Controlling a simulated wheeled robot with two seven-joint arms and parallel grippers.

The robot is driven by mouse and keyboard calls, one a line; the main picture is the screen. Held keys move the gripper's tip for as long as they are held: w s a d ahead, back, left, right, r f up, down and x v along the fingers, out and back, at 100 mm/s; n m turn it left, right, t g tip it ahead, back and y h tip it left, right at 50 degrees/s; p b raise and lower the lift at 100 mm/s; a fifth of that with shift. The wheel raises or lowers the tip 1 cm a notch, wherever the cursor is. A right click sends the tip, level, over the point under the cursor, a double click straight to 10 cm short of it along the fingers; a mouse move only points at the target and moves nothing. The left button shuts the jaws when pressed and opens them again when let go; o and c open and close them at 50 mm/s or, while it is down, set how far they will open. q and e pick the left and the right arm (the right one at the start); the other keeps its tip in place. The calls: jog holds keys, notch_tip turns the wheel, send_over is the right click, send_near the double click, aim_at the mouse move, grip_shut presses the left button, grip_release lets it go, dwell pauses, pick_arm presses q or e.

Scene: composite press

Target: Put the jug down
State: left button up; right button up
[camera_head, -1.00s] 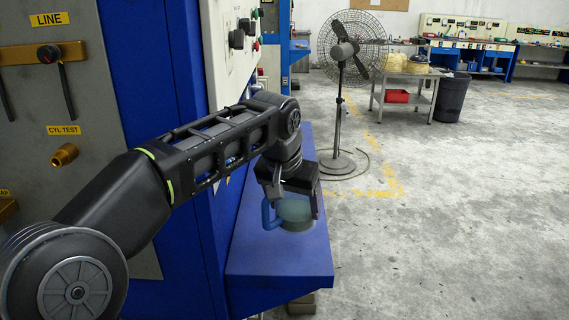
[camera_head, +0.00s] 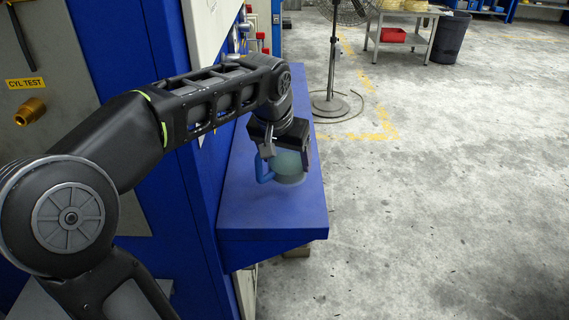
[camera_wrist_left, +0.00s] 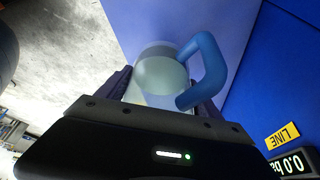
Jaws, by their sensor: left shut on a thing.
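The jug (camera_head: 288,169) is a pale, translucent green-grey vessel with a thick blue handle (camera_head: 264,168) on its left side. My left gripper (camera_head: 283,154) comes down from above with its fingers on either side of the jug's body and is shut on it. In the left wrist view the jug (camera_wrist_left: 160,75) sits between the fingers, with the handle to the right. The jug is over the blue shelf (camera_head: 262,215); whether its base touches the surface I cannot tell. My right gripper is not in view.
The blue press cabinet (camera_head: 180,100) with its control panel stands left of the shelf. The shelf's right and front edges drop to the concrete floor. A pedestal fan (camera_head: 330,100) stands behind it. The shelf's front part is bare.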

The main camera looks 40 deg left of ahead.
aim_at(286, 175)
pick_arm(q)
jog(key=shift+f, duration=0.65)
jog(key=shift+f, duration=1.85)
jog(key=shift+f, duration=0.2)
jog(key=o, duration=1.7)
jog(key=shift+c, duration=0.2)
